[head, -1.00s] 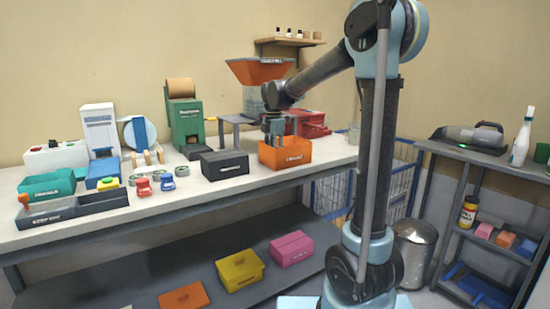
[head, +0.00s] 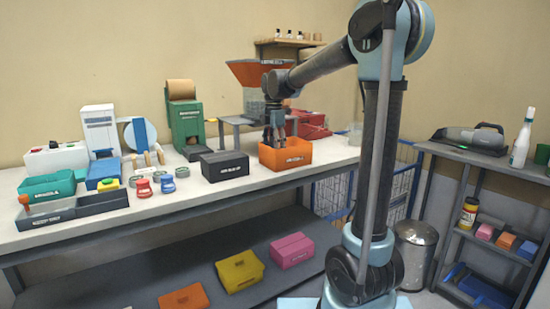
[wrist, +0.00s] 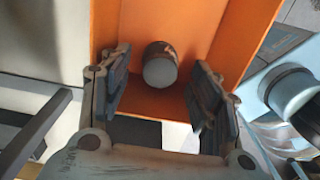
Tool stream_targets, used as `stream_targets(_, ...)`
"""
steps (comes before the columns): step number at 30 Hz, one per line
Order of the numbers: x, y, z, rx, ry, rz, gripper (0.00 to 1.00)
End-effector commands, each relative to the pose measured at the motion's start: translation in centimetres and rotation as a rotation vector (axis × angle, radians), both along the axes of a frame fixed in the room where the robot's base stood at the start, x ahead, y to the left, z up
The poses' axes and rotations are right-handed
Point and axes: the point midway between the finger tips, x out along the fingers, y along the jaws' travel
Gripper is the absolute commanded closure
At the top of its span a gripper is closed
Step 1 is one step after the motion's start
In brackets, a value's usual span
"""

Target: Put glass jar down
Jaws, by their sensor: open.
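The glass jar (wrist: 160,66) stands inside the orange bin (head: 290,158), seen from above in the wrist view with its round pale top facing up. The bin's orange inner wall (wrist: 235,40) surrounds it on the sides I can see. My gripper (wrist: 158,92) is open, its two fingers apart to the left and right, with the jar showing in the gap beyond them. The fingers do not appear to touch the jar. In the head view my gripper (head: 274,138) is over the bin, and the jar is hidden by the bin's front wall.
A black box (head: 224,168) sits just left of the orange bin. A grey stand (head: 238,121) and a red case (head: 312,127) are close behind. The hopper (head: 258,75) rises behind my wrist. The bench front edge is close to the bin.

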Motion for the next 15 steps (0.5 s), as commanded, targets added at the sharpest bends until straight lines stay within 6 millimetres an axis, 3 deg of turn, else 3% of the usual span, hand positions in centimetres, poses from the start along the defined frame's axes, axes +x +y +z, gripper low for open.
stream_targets(6, 0.0, 0.0, 4.1, 0.000, 0.000, 0.000, 0.43)
stream_targets(15, 0.1, 0.0, 7.8, 0.000, 0.000, 0.000, 0.43)
